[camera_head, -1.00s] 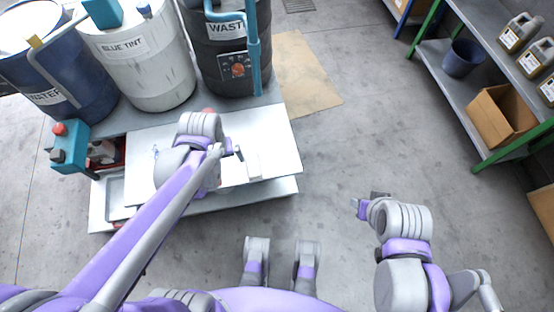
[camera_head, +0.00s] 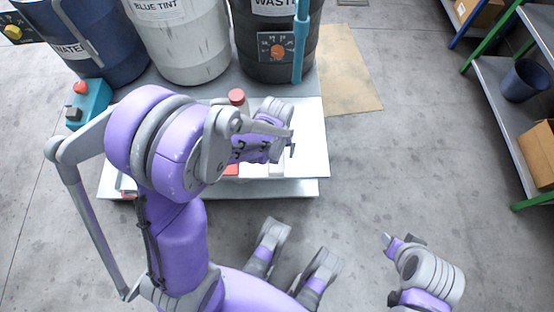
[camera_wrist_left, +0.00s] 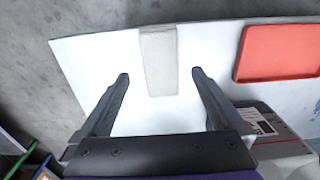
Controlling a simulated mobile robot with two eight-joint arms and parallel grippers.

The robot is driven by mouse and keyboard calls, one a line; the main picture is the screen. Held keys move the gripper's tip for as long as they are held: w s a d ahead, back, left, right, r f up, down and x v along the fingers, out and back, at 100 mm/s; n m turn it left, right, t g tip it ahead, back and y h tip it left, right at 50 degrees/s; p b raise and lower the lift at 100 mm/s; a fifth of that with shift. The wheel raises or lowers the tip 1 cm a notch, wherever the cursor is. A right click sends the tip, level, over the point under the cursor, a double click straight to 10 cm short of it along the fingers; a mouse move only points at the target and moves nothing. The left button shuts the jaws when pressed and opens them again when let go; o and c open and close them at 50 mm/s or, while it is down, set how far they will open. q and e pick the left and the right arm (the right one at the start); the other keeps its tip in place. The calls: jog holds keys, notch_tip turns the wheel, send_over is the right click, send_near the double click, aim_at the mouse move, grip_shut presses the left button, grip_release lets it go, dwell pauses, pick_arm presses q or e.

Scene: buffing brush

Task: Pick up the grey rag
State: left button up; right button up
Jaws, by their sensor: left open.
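The grey rag (camera_wrist_left: 158,62) shows in the left wrist view as a pale grey flat strip on a white tabletop (camera_wrist_left: 100,60). My left gripper (camera_wrist_left: 160,76) is open, with one finger on each side of the rag's near end. The fingers look apart from the rag; their height above it is hard to tell. In the head view my left arm hides most of the worktop (camera_head: 312,130) and the rag is not clear. My right gripper (camera_head: 401,241) hangs over bare floor at the lower right, away from the table.
A red tray (camera_wrist_left: 280,52) lies right of the rag, and a labelled grey box (camera_wrist_left: 262,122) stands near the right finger. A red-capped bottle (camera_head: 238,97) is behind my left arm. Several drums, one a dark waste drum (camera_head: 273,45), line the back.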

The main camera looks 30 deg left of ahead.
pick_arm(q)
notch_tip(320, 180, down, 5)
jog(key=shift+a+r+b, duration=0.1)
jog(key=shift+a+b, duration=0.05)
jog(key=shift+b, duration=0.65)
jog(key=shift+r, duration=0.1)
jog(key=c, duration=1.5)
notch_tip(320, 180, up, 10)
jog(key=p, duration=0.3)
